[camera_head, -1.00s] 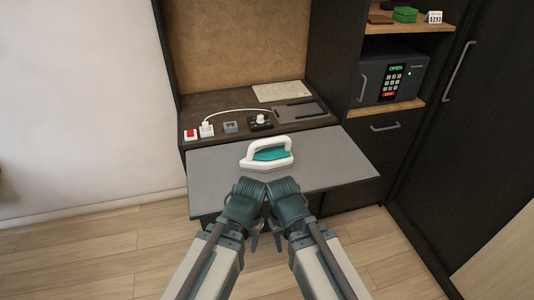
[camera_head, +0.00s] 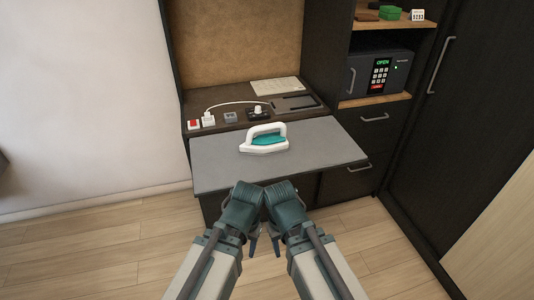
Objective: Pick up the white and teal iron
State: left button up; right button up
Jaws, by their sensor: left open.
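The white and teal iron (camera_head: 264,139) rests on the grey pull-out board (camera_head: 222,172), near its middle. Its white handle arches over a teal body, and its pointed end faces left. My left gripper (camera_head: 253,247) is in front of the board's near edge, apart from the iron, open with nothing seen in it. My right gripper (camera_head: 277,246) is close beside it, also clear of the iron. Its fingers are small and partly hidden, so its opening cannot be told.
Behind the board, a dark counter holds a red switch (camera_head: 194,125), a white plug, a grey box (camera_head: 230,117), a black device (camera_head: 257,113) and a dark tray (camera_head: 296,103). A safe (camera_head: 379,74) sits in the shelf at right. The board around the iron is clear.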

aim_at(263, 137)
jog(key=k+z, duration=0.25)
jog(key=z, duration=1.1)
jog(key=j, duration=2.1)
jog(key=k+j, duration=0.1)
jog(key=j, duration=2.05)
